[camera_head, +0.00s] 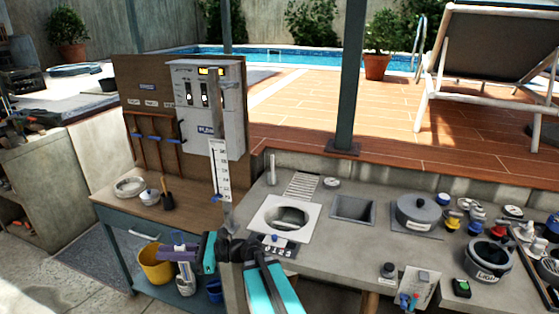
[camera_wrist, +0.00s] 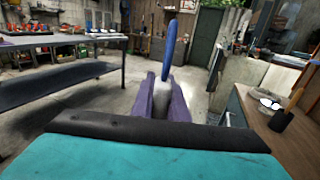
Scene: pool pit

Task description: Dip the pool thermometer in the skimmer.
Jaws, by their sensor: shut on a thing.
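My gripper (camera_head: 180,252), with purple fingers, is at the lower left of the head view, in front of the bench and left of the skimmer. It is shut on a slim blue and whitish thing, which looks like the pool thermometer (camera_head: 184,274). In the wrist view the fingers (camera_wrist: 168,103) close around its pale part, and its blue end (camera_wrist: 171,48) sticks out beyond them. The skimmer (camera_head: 262,225) is a white square plate with a round opening in the grey counter. It lies apart from the thermometer, to its right.
A white upright scale (camera_head: 220,168) rises at the back left. A yellow bucket (camera_head: 152,266) stands below near my gripper.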

